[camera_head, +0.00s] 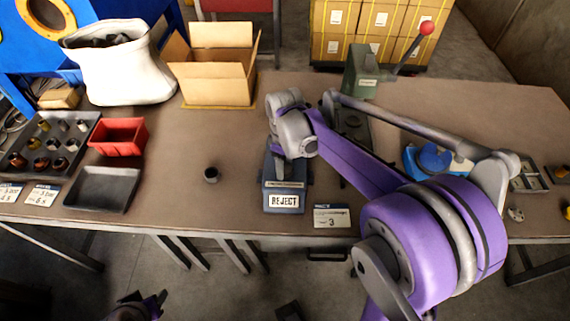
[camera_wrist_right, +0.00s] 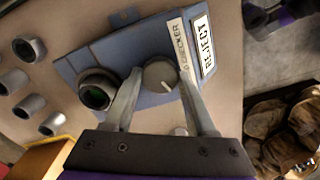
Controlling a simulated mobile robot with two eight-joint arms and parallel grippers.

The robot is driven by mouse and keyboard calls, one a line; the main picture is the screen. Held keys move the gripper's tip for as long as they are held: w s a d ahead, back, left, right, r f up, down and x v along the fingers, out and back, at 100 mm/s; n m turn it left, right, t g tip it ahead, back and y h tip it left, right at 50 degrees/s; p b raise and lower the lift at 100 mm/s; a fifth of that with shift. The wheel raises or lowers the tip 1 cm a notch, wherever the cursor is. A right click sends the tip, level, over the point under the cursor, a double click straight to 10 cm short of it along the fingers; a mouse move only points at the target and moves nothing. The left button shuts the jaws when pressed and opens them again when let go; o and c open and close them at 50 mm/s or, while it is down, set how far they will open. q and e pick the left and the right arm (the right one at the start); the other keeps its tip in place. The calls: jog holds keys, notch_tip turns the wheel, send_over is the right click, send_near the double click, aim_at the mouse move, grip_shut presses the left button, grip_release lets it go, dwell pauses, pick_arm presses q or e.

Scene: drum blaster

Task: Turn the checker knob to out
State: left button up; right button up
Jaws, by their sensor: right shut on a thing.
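The checker (camera_head: 284,190) is a blue box on the table, with a white REJECT sign (camera_head: 284,201) at its front. In the right wrist view the checker (camera_wrist_right: 125,42) shows a round grey knob (camera_wrist_right: 160,75) with a pointer mark, beside a dark round port (camera_wrist_right: 97,92). My right gripper (camera_wrist_right: 158,82) has its fingers on either side of the knob and is shut on it. In the head view my right gripper (camera_head: 279,158) hides the knob.
A small dark cylinder (camera_head: 211,174) stands left of the checker. A red bin (camera_head: 118,136), an empty dark tray (camera_head: 103,189) and a parts tray (camera_head: 83,127) are at left. A green press (camera_head: 362,72) with a red-knobbed lever stands behind. A card (camera_head: 332,217) lies right of the checker.

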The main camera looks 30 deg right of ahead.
aim_at(285, 168)
jog(key=n, duration=1.3)
jog(key=shift+n, duration=0.4)
dwell(0.3)
jog(key=o, duration=1.4)
jog(key=shift+c, duration=0.2)
notch_tip(285, 168, up, 11)
jog(key=p, duration=0.1)
